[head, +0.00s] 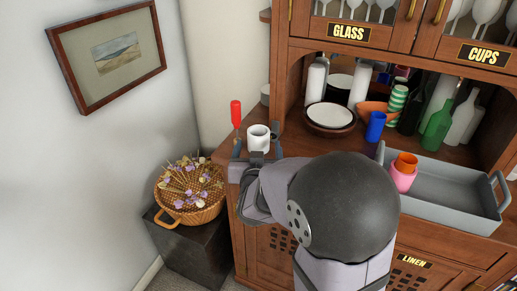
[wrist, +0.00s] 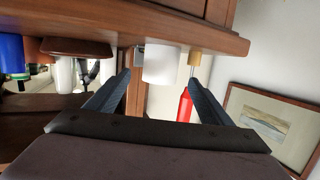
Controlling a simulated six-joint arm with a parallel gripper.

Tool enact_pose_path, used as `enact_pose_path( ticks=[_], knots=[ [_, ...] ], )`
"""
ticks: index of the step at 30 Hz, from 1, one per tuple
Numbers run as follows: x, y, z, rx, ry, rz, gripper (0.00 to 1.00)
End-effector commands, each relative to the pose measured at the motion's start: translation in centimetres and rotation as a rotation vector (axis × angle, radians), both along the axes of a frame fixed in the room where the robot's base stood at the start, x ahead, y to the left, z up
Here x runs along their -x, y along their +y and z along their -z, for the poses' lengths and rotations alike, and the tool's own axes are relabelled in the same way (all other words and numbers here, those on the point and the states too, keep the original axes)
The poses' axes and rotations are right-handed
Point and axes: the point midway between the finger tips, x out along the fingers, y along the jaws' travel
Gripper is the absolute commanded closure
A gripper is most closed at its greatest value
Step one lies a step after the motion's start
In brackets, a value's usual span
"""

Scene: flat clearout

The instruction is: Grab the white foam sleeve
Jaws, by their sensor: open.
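My gripper (head: 256,138) is open, with one finger on each side of the sleeve. In the wrist view the sleeve appears between the open fingertips (wrist: 158,77), with a gap on each side. The lower part of the sleeve is partly hidden by my gripper in the head view.
A red-handled tool (head: 236,114) stands upright just left of the sleeve, close to one finger. A grey tray (head: 445,179) with pink and orange cups is to the right. Stacked plates (head: 330,118) stand behind. A flower basket (head: 190,190) sits lower left.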

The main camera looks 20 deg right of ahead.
Motion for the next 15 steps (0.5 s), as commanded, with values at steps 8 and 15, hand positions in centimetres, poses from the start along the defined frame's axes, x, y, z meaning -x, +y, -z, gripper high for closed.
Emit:
enact_pose_path(
  ticks=[8, 15],
  knots=[
    [-0.6, -0.3, 0.0, 0.024, -0.001, -0.003, 0.26],
    [-2.0, -0.8, 0.3, 0.022, 0.0, -0.004, 0.26]
  ],
)
